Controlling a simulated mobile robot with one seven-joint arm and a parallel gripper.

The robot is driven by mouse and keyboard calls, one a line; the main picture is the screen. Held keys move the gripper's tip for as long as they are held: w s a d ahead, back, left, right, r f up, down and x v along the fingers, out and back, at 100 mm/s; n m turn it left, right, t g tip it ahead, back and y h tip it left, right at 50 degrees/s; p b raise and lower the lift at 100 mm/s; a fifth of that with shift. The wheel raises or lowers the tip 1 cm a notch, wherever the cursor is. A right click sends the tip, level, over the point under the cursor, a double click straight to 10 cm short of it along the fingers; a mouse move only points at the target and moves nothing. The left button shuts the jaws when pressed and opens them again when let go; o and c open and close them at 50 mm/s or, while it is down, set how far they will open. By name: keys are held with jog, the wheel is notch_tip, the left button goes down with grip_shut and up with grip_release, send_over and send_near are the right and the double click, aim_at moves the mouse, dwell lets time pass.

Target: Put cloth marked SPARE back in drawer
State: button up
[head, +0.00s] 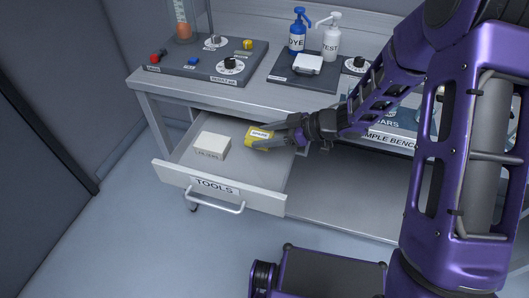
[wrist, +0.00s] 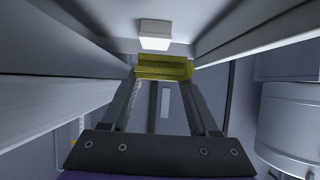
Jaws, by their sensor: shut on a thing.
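The yellow cloth (head: 258,136) carries a label that reads SPARE. My gripper (head: 279,138) is shut on it and holds it over the right part of the open drawer. In the wrist view the cloth (wrist: 163,68) spans the space between my two fingers. The drawer (head: 272,196) is pulled out, with a TOOLS label and a bar handle on its front. I cannot tell whether the cloth touches the drawer floor.
A white block (head: 212,144) with a label sits in the drawer, left of the cloth; it also shows in the wrist view (wrist: 155,32). The bench top above holds a control panel (head: 207,62), a blue bottle (head: 297,38) and a white bottle (head: 331,43). Floor in front is clear.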

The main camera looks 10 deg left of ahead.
aim_at(267, 166)
notch_tip(267, 166, down, 10)
jog(key=b, duration=0.2)
jog(key=shift+b, duration=0.35)
jog(key=shift+f, duration=0.2)
jog(key=o, duration=1.4)
jog(key=shift+o, duration=0.2)
jog(key=shift+w+d+r, duration=0.1)
jog(key=shift+d+r, duration=0.15)
jog(key=shift+r, duration=0.15)
jog(key=p+v, duration=0.2)
jog(key=v, duration=0.9)
jog(key=shift+d, duration=0.2)
